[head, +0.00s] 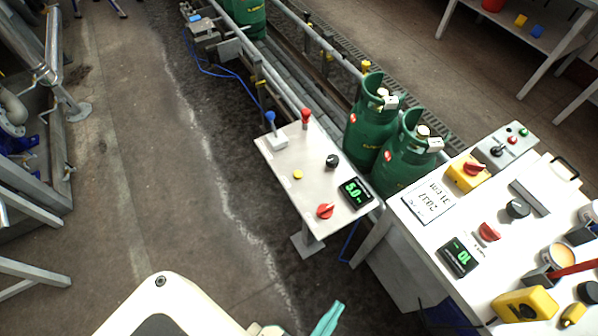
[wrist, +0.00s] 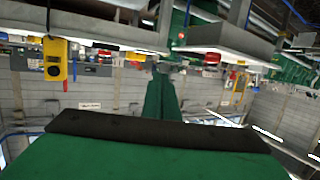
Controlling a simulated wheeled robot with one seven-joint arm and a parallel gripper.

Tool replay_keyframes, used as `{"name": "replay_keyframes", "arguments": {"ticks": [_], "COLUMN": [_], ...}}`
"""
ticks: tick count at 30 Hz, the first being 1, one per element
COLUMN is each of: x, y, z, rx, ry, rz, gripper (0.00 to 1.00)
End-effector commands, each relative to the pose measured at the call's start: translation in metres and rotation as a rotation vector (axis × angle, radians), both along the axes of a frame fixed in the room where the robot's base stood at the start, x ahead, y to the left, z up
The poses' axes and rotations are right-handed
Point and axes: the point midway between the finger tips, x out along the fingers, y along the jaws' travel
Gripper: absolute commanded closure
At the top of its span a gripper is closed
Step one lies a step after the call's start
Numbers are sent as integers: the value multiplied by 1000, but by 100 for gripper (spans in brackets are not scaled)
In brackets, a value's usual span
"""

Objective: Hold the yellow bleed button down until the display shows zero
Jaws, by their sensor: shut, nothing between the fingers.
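The yellow bleed button (head: 298,174) is a small round disc on the left part of a pale panel (head: 284,158) in the head view. Nothing touches it. A black display (head: 356,193) at the panel's right corner shows green digits that look like 5.0. My gripper (head: 336,308) shows as teal-green fingers at the bottom edge, in front of and below the panel, well apart from the button. In the wrist view the green fingers (wrist: 161,98) are shut together with nothing between them. I cannot make out the button in the wrist view.
The panel also bears a red knob (head: 325,211), a black knob (head: 332,160), a blue-topped lever (head: 271,118) and a red-topped lever (head: 305,116). Green cylinders (head: 366,130) stand behind it. A white bench (head: 420,235) with another display (head: 459,257) is at right.

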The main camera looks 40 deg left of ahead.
Motion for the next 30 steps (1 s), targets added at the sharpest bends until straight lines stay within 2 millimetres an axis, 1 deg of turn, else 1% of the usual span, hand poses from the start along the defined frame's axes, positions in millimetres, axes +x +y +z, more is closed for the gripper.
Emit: {"name": "replay_keyframes", "arguments": {"ticks": [2,5,8,9,11,12,16,20,24,27,30], "x": [8,25,48,58,71,80,104,122,138,149,161], "y": [8,22,50,63,82,96,140,187,240,277,306], "z": [-7,-22,-41,-49,-59,-66,-81,-90,-94,-92,-85], "rx": [-14,-55,-119,-150,-196,-227,-335,-447,-592,-717,-864], "ry": [6,26,52,64,78,87,107,112,103,88,67], "rz": [25,81,165,203,260,299,422,547,689,787,871], "gripper": [100,100,100,100,100,100,100,100,100,100,100]}}
